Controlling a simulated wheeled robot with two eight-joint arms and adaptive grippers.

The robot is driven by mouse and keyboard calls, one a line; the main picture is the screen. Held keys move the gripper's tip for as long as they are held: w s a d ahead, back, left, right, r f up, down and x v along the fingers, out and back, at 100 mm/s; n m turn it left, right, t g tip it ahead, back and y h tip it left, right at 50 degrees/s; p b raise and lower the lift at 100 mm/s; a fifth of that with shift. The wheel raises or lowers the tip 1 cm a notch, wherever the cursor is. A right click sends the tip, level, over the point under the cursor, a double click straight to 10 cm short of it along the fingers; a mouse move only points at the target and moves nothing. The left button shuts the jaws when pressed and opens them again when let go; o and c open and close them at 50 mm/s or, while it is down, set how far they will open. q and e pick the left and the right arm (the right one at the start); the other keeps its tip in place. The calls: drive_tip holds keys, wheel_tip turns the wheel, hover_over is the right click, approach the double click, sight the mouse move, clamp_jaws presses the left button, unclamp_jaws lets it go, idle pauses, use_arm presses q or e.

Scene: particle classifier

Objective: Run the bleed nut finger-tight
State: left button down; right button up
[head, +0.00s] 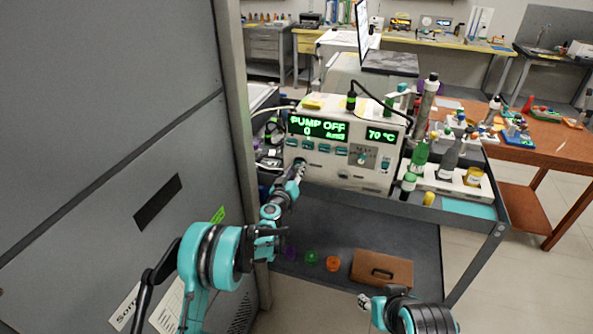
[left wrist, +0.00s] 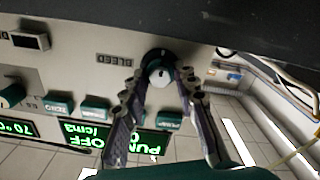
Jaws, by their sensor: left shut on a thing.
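The bleed nut (left wrist: 157,70) is a round pale knob with a dark rim, beside the printed word BLEED on the white instrument's front panel. The left wrist view is turned upside down. My left gripper (left wrist: 162,76) has its two fingers on either side of the nut and is shut on it. In the head view my left gripper (head: 299,166) reaches the lower left of the instrument (head: 325,168) and hides the nut there. My right gripper (head: 364,301) is low in front of the cart, away from the panel; its fingers are too small to judge.
The instrument's green displays read PUMP OFF, 0 and 70 °C. Bottles stand in a white tray (head: 457,186) at its right. A brown case (head: 382,268) and coloured round pieces (head: 333,263) lie on the lower shelf. A tall grey cabinet (head: 100,120) stands close at left.

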use_arm(q)
drive_tip(key=c, duration=1.2)
unclamp_jaws()
drive_tip(key=shift+o, duration=0.2)
drive_tip(key=v, duration=1.2)
